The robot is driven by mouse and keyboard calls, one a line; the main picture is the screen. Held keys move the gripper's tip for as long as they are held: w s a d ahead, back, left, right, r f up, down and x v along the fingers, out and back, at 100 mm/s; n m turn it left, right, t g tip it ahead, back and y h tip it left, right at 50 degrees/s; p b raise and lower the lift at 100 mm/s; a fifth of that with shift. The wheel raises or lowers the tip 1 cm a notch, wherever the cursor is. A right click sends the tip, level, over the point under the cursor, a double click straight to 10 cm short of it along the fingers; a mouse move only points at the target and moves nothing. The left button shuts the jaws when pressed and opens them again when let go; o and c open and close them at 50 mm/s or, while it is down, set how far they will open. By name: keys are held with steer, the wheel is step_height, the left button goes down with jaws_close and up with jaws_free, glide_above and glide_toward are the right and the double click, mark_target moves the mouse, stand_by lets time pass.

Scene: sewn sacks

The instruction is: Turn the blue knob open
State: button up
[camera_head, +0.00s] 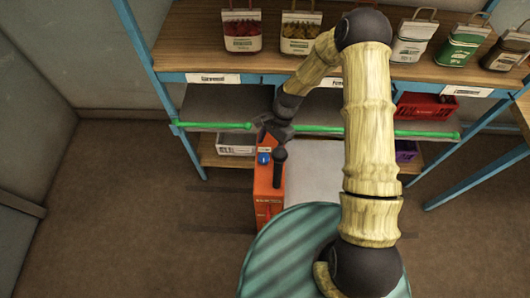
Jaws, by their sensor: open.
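The blue knob (264,158) sits on the upper part of an orange box-like unit (268,195) below the shelf. My gripper (273,127) is dark and small in the view, just above the knob and a little to its right. It is open and looks empty. I see a gap between the gripper and the knob, but cannot judge the depth. A dark post-like part (279,166) stands at the unit's right side and covers some of it. The knob's exact turn position is too small to read.
A shelf rack (290,72) with a green strip (218,126) stands behind. Sacks, such as a red one (241,30), line its top board. A white crate (237,143) and a red crate (425,106) sit lower. The brown floor (130,215) at left is clear.

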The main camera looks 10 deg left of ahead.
mark_target(264, 157)
steer(key=shift+p+x, duration=0.4)
steer(key=shift+x, duration=2.35)
steer(key=c, duration=1)
